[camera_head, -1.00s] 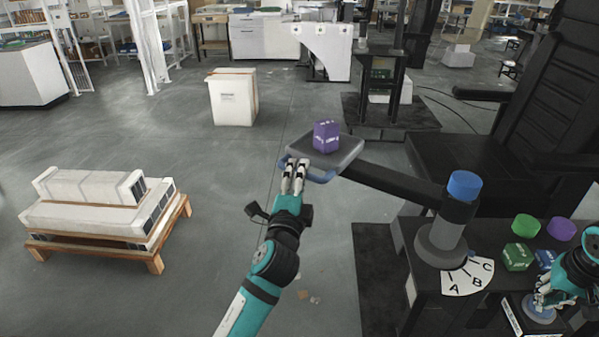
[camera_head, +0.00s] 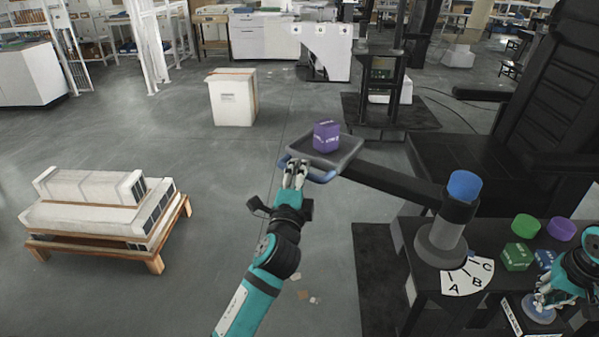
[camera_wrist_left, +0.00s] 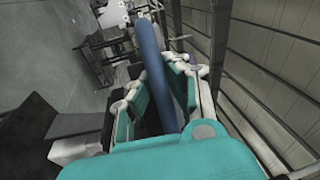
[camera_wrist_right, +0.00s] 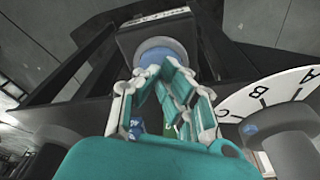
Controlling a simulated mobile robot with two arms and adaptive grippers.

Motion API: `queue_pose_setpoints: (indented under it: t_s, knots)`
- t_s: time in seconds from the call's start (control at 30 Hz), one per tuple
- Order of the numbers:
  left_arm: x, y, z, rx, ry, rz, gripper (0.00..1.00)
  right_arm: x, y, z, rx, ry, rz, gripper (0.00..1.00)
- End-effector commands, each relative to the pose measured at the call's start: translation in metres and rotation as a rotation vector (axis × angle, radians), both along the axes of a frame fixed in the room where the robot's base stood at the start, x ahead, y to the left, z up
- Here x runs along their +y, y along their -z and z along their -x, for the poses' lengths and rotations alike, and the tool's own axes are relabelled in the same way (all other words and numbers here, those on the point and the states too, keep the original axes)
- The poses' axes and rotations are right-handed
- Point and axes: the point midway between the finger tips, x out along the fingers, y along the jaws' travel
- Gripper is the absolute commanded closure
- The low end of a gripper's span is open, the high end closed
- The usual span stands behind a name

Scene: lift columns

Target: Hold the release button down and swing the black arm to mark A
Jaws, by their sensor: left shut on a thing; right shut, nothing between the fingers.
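The black arm (camera_head: 395,184) reaches from the blue-capped column (camera_head: 448,235) to a grey tray (camera_head: 345,155) with a blue handle (camera_head: 322,178). My left gripper (camera_head: 296,165) is shut on the handle, whose blue bar (camera_wrist_left: 155,70) runs between the fingers in the left wrist view. The white dial (camera_head: 467,279) shows marks A, B and C at the column's foot; the pointer position is unclear. My right gripper (camera_head: 543,294) is shut and empty, its fingertips at the round release button (camera_head: 538,311). The button (camera_wrist_right: 160,47) is partly hidden by the fingers; I cannot tell how far it is pressed.
A purple box (camera_head: 326,136) sits on the tray. Green (camera_head: 517,257) and blue (camera_head: 545,259) boxes stand behind the button on the black bench (camera_head: 440,312). A pallet of white blocks (camera_head: 95,210) is at left. Open floor lies between pallet and bench.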

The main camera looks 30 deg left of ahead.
Motion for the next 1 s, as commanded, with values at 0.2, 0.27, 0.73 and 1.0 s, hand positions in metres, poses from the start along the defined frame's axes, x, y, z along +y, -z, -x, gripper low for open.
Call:
queue_pose_setpoints:
  t_s: [0.2, 0.27, 0.73, 1.0]
  knots:
    - [0.0, 0.001, 0.0, 0.002, 0.002, 0.003, 1.0, -0.001, 0.002, 0.001, 0.002, 0.0, 0.002, 1.0]
    - [0.0, 0.002, -0.001, 0.002, 0.005, 0.003, 1.0, -0.001, 0.002, 0.001, 0.002, 0.0, 0.002, 1.0]
    - [0.001, 0.002, -0.045, 0.001, 0.136, -0.001, 1.0, 0.0, 0.002, 0.001, 0.003, -0.001, 0.001, 1.0]
    - [0.002, 0.002, -0.091, 0.002, 0.27, -0.001, 1.0, 0.001, 0.002, 0.001, 0.003, -0.001, 0.0, 1.0]
